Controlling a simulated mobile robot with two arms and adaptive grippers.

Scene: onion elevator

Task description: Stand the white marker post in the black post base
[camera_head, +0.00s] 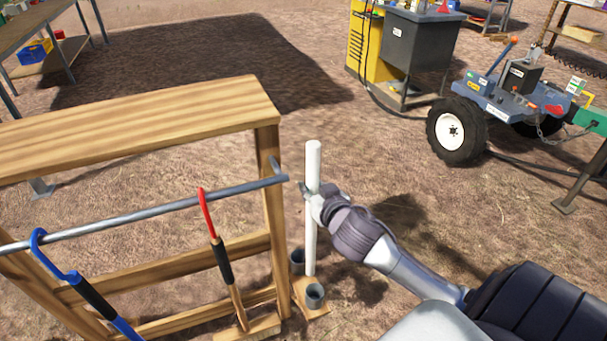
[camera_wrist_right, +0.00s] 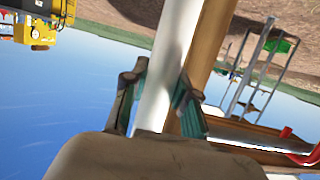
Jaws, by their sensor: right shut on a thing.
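The white marker post (camera_head: 313,240) is upright beside the right end of a wooden rack. My right gripper (camera_head: 312,199) is shut on the post in its upper half. In the right wrist view the post (camera_wrist_right: 178,40) runs between the two fingers (camera_wrist_right: 158,100). The post's lower end is close to two dark grey cups, one behind left (camera_head: 297,257) and one in front (camera_head: 315,297), on a small wooden board (camera_head: 303,284). I cannot tell whether the post touches the board or a cup. No clearly black post base can be made out. My left gripper is out of view.
The wooden rack (camera_head: 140,105) with a metal rail (camera_head: 150,215) stands close on the left. A blue-handled tool (camera_head: 95,298) and a red-handled tool (camera_head: 222,258) hang there. A wheeled blue cart (camera_head: 500,100) and a grey cabinet (camera_head: 415,42) stand farther back. Ground between is open.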

